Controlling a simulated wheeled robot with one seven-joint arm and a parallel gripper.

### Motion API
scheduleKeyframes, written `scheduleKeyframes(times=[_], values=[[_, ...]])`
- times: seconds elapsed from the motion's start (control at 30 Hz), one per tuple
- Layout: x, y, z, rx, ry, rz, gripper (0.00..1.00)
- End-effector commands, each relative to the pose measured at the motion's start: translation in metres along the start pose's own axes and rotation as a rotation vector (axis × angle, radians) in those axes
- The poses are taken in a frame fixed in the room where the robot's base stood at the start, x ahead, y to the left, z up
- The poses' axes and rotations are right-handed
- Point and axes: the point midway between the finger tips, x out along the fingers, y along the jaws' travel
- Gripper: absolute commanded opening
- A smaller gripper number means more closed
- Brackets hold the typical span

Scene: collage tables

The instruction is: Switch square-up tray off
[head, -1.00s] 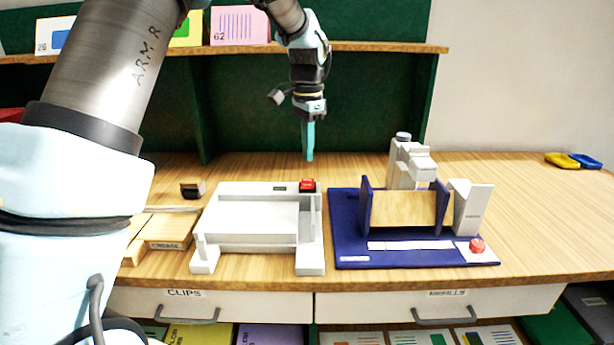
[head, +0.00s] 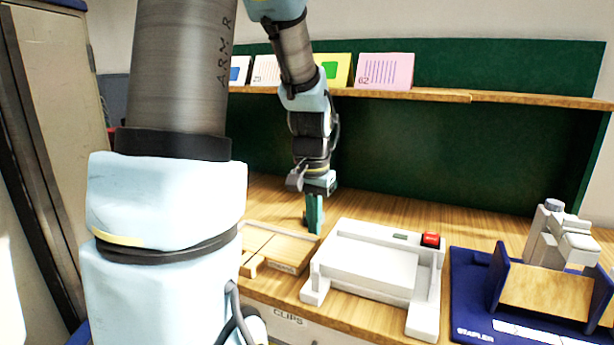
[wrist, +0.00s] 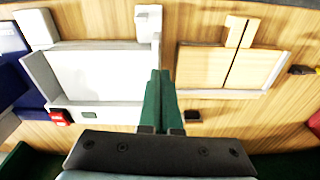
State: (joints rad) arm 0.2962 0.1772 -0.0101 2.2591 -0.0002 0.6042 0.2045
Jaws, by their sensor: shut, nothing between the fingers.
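The square-up tray (head: 365,264) is a white, low-walled device on the wooden table, right of my gripper in the head view. Its red rocker switch (head: 430,240) sits on the far right corner, beside a small dark display (head: 400,236). In the wrist view the tray (wrist: 100,75) is on the left, with the red switch (wrist: 61,117) at its lower left. My gripper (head: 314,228) is shut and empty, its green fingers pointing down near the tray's left side. In the wrist view the fingertips (wrist: 160,75) show between tray and wooden board. I cannot tell the switch's position.
A wooden creasing board (head: 275,248) lies left of the tray. A stapler on a dark blue base (head: 470,310) stands close on the right. A shelf (head: 420,95) with cards runs above the back of the table.

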Motion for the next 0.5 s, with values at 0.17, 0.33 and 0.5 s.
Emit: scheduleKeyframes(times=[0.17,0.33,0.5], values=[[0.007,-0.032,0.079,-0.295,0.026,-0.020,0.00],[0.011,-0.038,0.108,-0.405,0.037,-0.027,0.00],[0.012,-0.038,0.110,-0.414,0.037,-0.027,0.00]])
